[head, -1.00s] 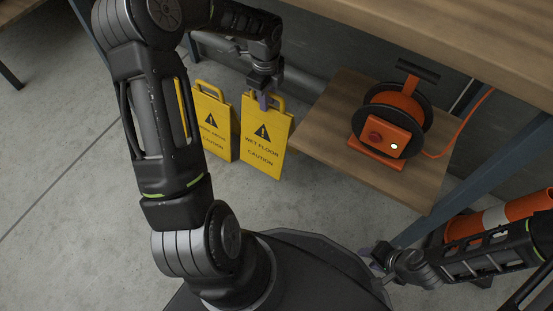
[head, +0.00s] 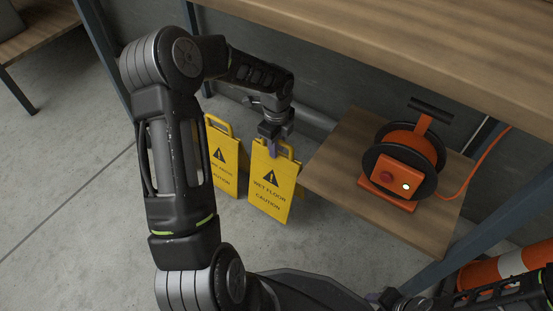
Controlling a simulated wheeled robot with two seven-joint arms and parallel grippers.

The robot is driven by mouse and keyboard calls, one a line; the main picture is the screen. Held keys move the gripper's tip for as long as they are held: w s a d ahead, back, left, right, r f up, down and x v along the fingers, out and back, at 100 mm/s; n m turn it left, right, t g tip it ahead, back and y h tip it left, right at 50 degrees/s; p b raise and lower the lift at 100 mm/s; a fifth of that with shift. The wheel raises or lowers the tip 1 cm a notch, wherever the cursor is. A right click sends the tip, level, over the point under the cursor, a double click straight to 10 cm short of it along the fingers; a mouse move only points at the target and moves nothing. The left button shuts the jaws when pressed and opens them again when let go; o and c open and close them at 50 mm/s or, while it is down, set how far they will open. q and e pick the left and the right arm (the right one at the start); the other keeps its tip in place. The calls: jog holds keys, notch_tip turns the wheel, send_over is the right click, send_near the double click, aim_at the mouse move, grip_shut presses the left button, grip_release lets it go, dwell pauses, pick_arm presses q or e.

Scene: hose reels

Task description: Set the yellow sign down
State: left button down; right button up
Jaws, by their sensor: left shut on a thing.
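A yellow wet-floor sign (head: 270,187) hangs upright or stands below my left gripper (head: 271,153) in the head view, left of the low wooden shelf. My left gripper is shut on the handle at its top. I cannot tell whether its lower edge touches the floor. A second yellow caution sign (head: 224,160) stands just left of it, partly hidden by my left arm. My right gripper (head: 384,297) shows only in part at the bottom edge, and its jaws are not clear.
An orange hose reel (head: 406,160) sits on the low wooden shelf (head: 343,150). A wooden table top (head: 420,50) overhangs it, with a grey-blue leg (head: 490,227) at the right. An orange-and-white striped object (head: 505,264) lies at lower right. The grey floor (head: 80,220) at left is clear.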

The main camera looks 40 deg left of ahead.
pick_arm(q)
notch_tip(320, 180, down, 5)
jog(key=shift+r+b, duration=0.1)
jog(key=shift+b, duration=1.15)
jog(key=c, duration=1.3)
grip_release()
notch_tip(320, 180, up, 7)
jog(key=p, duration=0.3)
jog(key=shift+r+p, duration=0.2)
jog(key=shift+p, duration=0.15)
